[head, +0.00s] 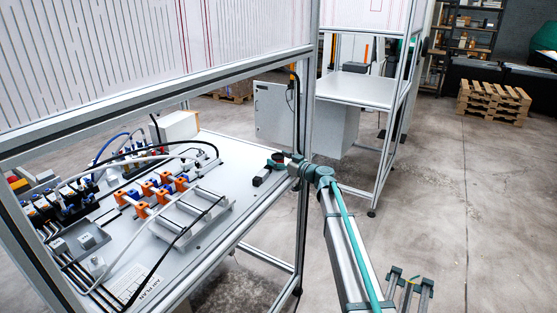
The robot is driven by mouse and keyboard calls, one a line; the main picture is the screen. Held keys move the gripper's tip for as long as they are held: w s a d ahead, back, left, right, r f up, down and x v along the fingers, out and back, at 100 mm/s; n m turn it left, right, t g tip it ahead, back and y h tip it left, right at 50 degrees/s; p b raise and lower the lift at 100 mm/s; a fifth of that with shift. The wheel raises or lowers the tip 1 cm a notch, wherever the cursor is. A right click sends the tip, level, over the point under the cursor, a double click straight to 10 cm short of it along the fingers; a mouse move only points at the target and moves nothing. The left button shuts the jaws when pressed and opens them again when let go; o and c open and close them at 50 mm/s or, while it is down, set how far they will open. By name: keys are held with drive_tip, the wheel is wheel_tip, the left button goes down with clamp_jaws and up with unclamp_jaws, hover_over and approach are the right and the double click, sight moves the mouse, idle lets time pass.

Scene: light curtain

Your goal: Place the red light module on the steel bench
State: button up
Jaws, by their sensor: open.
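No red light module can be made out for certain. A small red part (12,179) shows at the far left, too small to identify. The near bench (222,227) has a light metal top carrying wiring and parts; I cannot tell whether it is the steel bench. My arm reaches up from the bottom right, and my gripper (261,180), small and dark, is open over the near bench's right part. Nothing shows held in it. The fingertips are hard to make out.
Several orange and blue connectors (152,190), black cables and a metal rail frame (190,216) crowd the near bench. Aluminium frame posts stand close to my arm. A second bench (356,88) with a bare top stands behind. Pallets (493,100) lie at the back right. The right floor is open.

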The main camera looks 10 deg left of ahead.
drive_tip(key=shift+r, duration=0.1)
